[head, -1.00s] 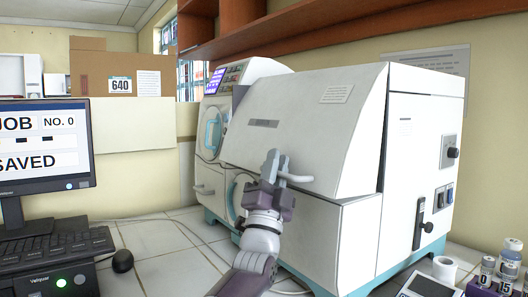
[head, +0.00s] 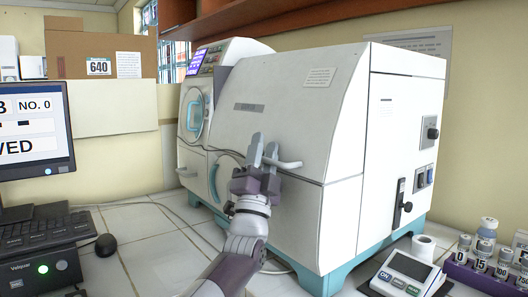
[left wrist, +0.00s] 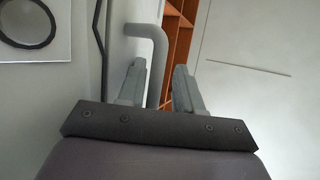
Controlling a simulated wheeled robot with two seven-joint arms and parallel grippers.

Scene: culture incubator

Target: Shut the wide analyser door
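The wide analyser door (head: 290,110) is the large white sloping front panel of the white analyser. Its right and lower edges look flush with the body, with only a thin seam showing. Its grey bar handle (head: 288,164) is low on the panel. My left gripper (head: 264,148) is at the handle's left end, with its two fingers apart. In the left wrist view, the bent grey handle (left wrist: 157,50) comes down between the open fingers (left wrist: 160,85), nearer the left one. Whether a finger touches it, I cannot tell. My right gripper is not in view.
A round-windowed door (head: 195,113) is on the analyser's left part. A monitor (head: 35,130), keyboard (head: 40,235) and mouse (head: 105,245) are at left. A scale (head: 408,270), paper roll (head: 423,246) and vial rack (head: 485,275) stand at right. A wooden shelf (head: 290,32) hangs above.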

